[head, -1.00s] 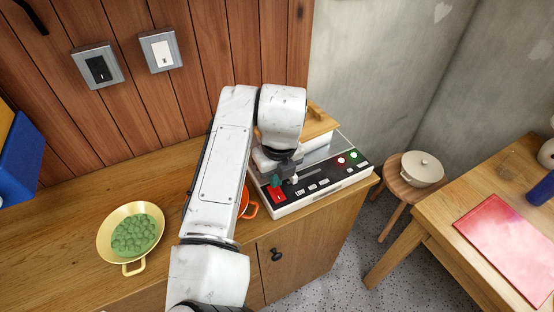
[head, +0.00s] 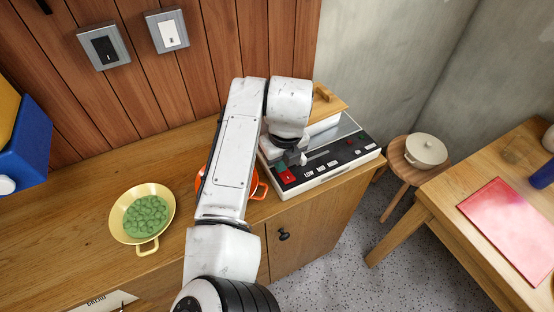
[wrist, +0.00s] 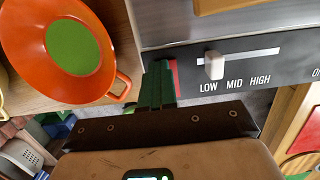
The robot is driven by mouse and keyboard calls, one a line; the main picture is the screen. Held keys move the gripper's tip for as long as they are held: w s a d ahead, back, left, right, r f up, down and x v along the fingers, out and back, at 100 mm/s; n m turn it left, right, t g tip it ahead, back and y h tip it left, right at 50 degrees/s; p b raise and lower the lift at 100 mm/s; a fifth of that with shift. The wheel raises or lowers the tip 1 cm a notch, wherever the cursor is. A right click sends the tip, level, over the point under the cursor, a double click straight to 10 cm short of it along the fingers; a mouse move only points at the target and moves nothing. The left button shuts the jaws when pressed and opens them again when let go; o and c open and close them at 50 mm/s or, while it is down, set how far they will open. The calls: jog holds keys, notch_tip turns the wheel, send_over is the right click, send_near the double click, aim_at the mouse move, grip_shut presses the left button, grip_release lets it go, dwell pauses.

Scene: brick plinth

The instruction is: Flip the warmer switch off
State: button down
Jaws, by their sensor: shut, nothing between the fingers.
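The warmer (head: 340,168) is a white and black unit on the counter, with a metal top. Its red switch (head: 288,177) is at the left end of the front panel; only a red strip of it (wrist: 174,74) shows in the wrist view, beside my fingers. My gripper (wrist: 160,72) is shut and empty, its green fingers at the switch; I cannot tell whether they touch it. The slider knob (wrist: 214,65) stands near LOW.
An orange pan (wrist: 70,50) stands close left of the warmer. A yellow pan (head: 122,232) of green pieces is further left. A wooden board with a handle (head: 325,100) lies over the warmer's back. A stool with a lidded pot (head: 426,151) stands right.

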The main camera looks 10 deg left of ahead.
jog(key=shift+d+f, duration=0.15)
jog(key=shift+d, duration=0.3)
jog(key=shift+s+d+r+p, duration=0.2)
jog(key=shift+s+d+p, duration=0.25)
jog(key=shift+s+p, duration=0.35)
jog(key=shift+w, duration=0.1)
